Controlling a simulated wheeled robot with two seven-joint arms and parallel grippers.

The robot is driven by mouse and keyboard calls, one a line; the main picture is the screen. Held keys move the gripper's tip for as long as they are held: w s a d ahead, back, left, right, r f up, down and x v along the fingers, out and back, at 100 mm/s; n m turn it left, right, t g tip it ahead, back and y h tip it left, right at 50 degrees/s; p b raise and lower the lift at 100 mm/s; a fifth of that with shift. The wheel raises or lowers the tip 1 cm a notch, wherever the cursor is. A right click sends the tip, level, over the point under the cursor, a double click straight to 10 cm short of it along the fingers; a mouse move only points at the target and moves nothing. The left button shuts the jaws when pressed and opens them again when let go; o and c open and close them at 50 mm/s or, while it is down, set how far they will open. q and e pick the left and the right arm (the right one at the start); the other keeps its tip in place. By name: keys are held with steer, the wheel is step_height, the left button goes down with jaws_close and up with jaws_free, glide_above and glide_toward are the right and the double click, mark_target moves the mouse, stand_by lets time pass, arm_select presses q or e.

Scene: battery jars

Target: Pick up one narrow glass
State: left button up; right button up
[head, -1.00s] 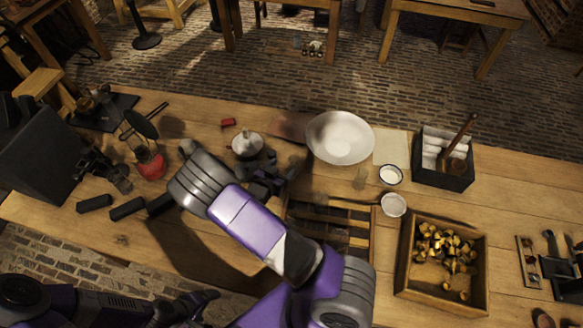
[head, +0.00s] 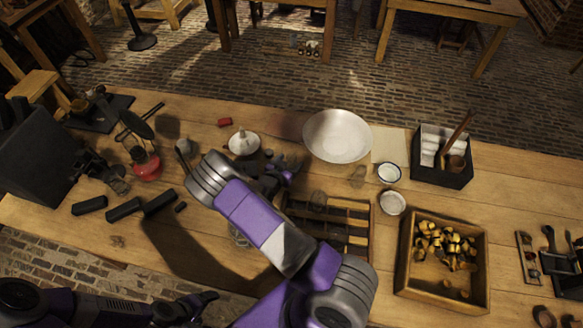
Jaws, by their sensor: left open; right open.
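A faint clear glass (head: 358,176) stands by the white bowl. Another clear glass shape (head: 317,200) shows at the wooden rack (head: 358,247), and part of a third (head: 240,236) shows beside my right arm. I cannot tell which of them is narrow. My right gripper (head: 286,168) is open, reached across the table just left of the rack and below the bowl; its arm hides part of the rack and table. Nothing is clearly seen between its fingers. My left gripper (head: 206,298) is open at the table's front edge, away from the glasses.
A large white bowl (head: 337,137), a white funnel-like piece (head: 243,143) and a red lantern (head: 146,165) stand towards the back. Small white bowls (head: 392,203) and a wooden box (head: 402,278) of yellowish pieces lie right. A black caddy (head: 443,177) stands behind the box.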

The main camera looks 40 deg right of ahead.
jaws_close()
stand_by(0.3)
